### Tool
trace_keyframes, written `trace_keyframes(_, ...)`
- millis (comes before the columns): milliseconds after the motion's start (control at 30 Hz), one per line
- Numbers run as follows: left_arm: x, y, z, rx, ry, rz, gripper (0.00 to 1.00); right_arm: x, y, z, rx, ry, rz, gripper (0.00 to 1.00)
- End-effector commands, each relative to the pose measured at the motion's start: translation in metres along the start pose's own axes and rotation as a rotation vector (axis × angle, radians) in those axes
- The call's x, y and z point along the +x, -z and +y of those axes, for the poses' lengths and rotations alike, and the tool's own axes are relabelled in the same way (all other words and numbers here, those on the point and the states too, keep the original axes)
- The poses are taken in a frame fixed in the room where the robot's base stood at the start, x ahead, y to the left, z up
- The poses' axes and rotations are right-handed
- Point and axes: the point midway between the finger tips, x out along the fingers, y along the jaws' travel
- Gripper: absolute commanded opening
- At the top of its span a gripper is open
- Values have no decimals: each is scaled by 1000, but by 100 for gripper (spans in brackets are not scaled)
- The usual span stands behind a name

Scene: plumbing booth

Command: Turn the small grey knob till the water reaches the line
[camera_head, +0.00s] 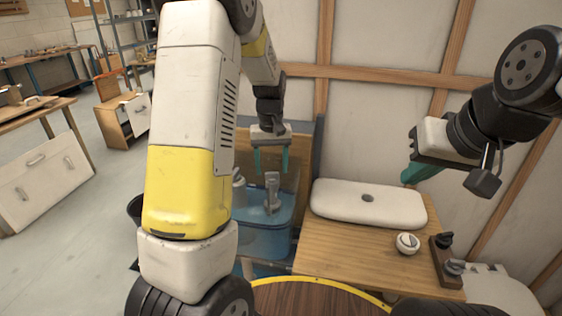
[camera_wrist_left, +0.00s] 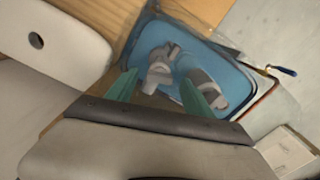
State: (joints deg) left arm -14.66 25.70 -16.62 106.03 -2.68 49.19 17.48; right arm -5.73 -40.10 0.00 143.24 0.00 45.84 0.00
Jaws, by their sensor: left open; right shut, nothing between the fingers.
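A clear tank of blue water (camera_head: 262,238) stands left of the wooden bench. A grey tap-like fitting (camera_head: 272,193) rises over it, and it shows in the left wrist view (camera_wrist_left: 160,72) between my fingers. My left gripper (camera_head: 271,165) is open above the fitting, apparently apart from it. A paler fitting with a grey band (camera_wrist_left: 208,90) is beside it. A white round piece with a grey top (camera_head: 407,243) and a dark bracket with small knobs (camera_head: 454,267) are on the bench. I cannot tell which is the small grey knob. No level line is discernible. My right gripper (camera_head: 415,174) is shut and empty.
Wall panels with wooden battens (camera_head: 370,75) stand close behind. A round table with a yellow rim (camera_head: 320,298) is in front. Open floor lies at left.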

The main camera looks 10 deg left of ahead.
Motion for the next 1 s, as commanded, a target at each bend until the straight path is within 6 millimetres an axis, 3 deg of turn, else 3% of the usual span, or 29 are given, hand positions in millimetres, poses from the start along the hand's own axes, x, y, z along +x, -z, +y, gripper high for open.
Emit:
trace_keyframes(300, -52, 1, 0, -1, -1, 2, 60, 0, 0, 0, 0, 0, 0, 0)
trace_keyframes(467, -62, 0, 0, -1, 0, 1, 60, 0, 0, 0, 0, 0, 0, 0)
trace_keyframes(767, -63, 0, 0, 0, -1, 1, 60, 0, 0, 0, 0, 0, 0, 0)
trace_keyframes(867, -71, -6, -2, 6, -17, 12, 60, 0, 0, 0, 0, 0, 0, 0)
trace_keyframes(1000, -101, -30, -8, 37, -80, 60, 60, 0, 0, 0, 0, 0, 0, 0)
